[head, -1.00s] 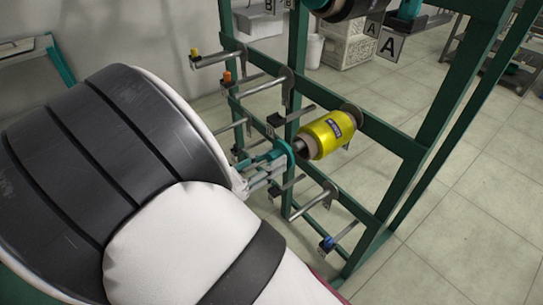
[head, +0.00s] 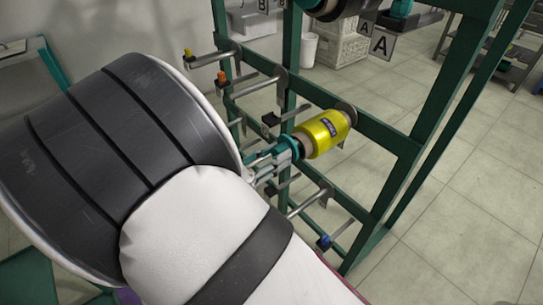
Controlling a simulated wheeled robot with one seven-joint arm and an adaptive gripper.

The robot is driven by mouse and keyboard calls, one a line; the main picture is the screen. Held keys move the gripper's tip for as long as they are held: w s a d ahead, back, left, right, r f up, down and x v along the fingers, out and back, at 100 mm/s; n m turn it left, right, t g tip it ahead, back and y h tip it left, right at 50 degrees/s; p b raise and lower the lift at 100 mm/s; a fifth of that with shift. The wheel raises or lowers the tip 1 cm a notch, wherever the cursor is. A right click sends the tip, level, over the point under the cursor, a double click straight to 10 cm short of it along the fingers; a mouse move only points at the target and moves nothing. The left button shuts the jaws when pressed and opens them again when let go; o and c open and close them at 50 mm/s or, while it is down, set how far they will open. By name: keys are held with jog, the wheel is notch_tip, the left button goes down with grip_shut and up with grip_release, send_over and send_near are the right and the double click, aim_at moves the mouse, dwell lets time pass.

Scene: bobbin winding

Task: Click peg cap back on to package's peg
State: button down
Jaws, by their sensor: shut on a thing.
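The yellow package (head: 327,132) with a printed label hangs on a peg of the green rack, its brown core end (head: 303,143) facing my gripper. My gripper (head: 288,149), with teal and grey parts, is right at the near end of this package. It is shut on the peg cap, which is mostly hidden and hard to tell apart from the teal fingers. The package's peg end is hidden too. I cannot tell whether the cap touches the peg. My white and black arm covers the left and lower middle of the view.
The green rack (head: 405,150) carries other pegs close by, with a yellow cap (head: 188,53), an orange cap (head: 222,77) and a blue cap (head: 324,241). A dark package (head: 330,8) is above. The tiled floor (head: 470,220) at right is clear.

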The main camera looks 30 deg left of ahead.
jog(key=shift+w+d, duration=0.25)
jog(key=shift+w, duration=0.45)
dwell(0.3)
jog(key=c, duration=1.2)
grip_release()
jog(key=v, duration=1.2)
jog(key=shift+f, duration=0.1)
